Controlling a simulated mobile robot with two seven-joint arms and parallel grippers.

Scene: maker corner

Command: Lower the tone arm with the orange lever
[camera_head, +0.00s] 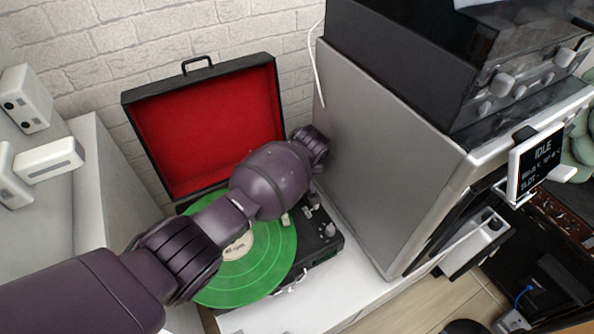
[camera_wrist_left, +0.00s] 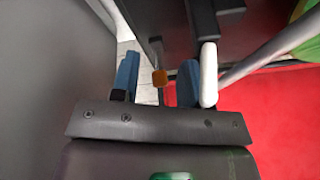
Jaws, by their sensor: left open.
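The record player is an open case with a red-lined lid (camera_head: 205,120) and a green record (camera_head: 265,262) on its platter. My left arm crosses in front of it, and its hand is hidden near the back right of the player in the head view. In the left wrist view my left gripper (camera_wrist_left: 157,72) is open, with blue fingers. The orange lever tip (camera_wrist_left: 160,78) shows between the two fingers, with no clear contact. The silver tone arm (camera_wrist_left: 268,58) slants at the right. A white rounded piece (camera_wrist_left: 208,75) is beside the right finger. My right gripper is not in view.
A tall grey cabinet (camera_head: 385,150) stands close to the right of the player, with a dark machine (camera_head: 430,60) on top. A small screen (camera_head: 540,160) is at its front. A brick wall (camera_head: 120,60) is behind. White tabletop (camera_head: 325,290) is free in front.

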